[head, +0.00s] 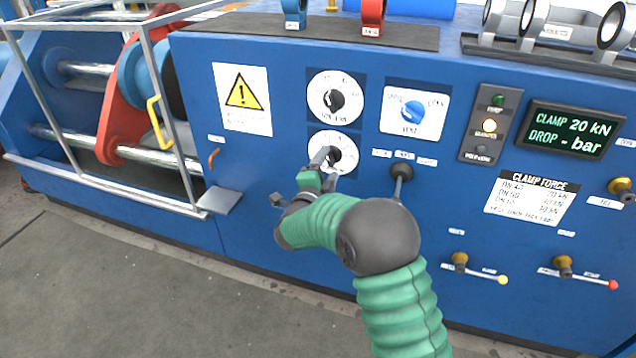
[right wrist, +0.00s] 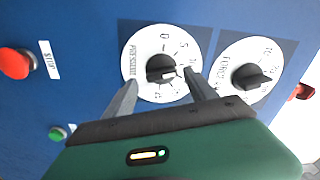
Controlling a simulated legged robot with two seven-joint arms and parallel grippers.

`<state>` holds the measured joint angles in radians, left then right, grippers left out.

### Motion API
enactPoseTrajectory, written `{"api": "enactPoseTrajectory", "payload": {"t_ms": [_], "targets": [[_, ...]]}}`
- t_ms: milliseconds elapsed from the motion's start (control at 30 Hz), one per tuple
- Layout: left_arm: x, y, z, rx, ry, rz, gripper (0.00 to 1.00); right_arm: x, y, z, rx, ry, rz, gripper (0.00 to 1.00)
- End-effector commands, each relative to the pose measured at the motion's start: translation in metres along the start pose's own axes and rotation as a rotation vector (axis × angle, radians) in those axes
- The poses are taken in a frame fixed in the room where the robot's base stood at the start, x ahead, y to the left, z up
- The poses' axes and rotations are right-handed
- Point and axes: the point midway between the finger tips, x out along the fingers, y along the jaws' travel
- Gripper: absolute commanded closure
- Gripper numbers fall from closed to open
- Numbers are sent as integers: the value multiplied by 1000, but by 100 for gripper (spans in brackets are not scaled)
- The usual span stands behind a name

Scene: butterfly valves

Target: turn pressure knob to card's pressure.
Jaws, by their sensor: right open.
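The pressure knob (right wrist: 160,68) is black on a white dial marked PRESSURE in the right wrist view. In the head view this lower dial (head: 341,139) is partly hidden by my right gripper (head: 326,166). In the right wrist view my right gripper (right wrist: 160,78) is open, with one finger on either side of the knob; I cannot tell whether they touch it. A card headed CLAMP FORCE (head: 530,197) is on the panel; its small print is hard to read. The display (head: 571,130) reads CLAMP 20 kN, DROP - bar. My left gripper is not in view.
The force knob (right wrist: 250,77) sits close beside the pressure dial. A blue vent knob (head: 412,112) and a black lever (head: 401,172) are to the right. A red STOP button (right wrist: 15,63) shows at the wrist view's left. The floor in front is clear.

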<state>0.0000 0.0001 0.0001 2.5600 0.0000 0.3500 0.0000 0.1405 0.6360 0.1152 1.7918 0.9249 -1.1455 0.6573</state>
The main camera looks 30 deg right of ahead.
Motion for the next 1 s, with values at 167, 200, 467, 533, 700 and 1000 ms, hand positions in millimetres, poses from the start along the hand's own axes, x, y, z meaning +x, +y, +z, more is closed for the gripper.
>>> {"api": "enactPoseTrajectory", "payload": {"t_ms": [167, 200, 467, 533, 700, 1000], "targets": [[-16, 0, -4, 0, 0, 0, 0, -51, -4, 0, -3, -6, 1, 35], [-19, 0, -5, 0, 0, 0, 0, -63, -4, 0, -3, -6, 0, 35], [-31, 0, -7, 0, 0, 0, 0, -129, -1, 1, -2, -4, 0, 35], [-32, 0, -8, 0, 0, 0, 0, -139, 0, 0, -2, -3, 1, 35], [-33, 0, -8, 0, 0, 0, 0, -148, 1, 0, -1, -1, 2, 35], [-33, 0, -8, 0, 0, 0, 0, -148, 2, 0, -1, -1, 2, 35]]}}
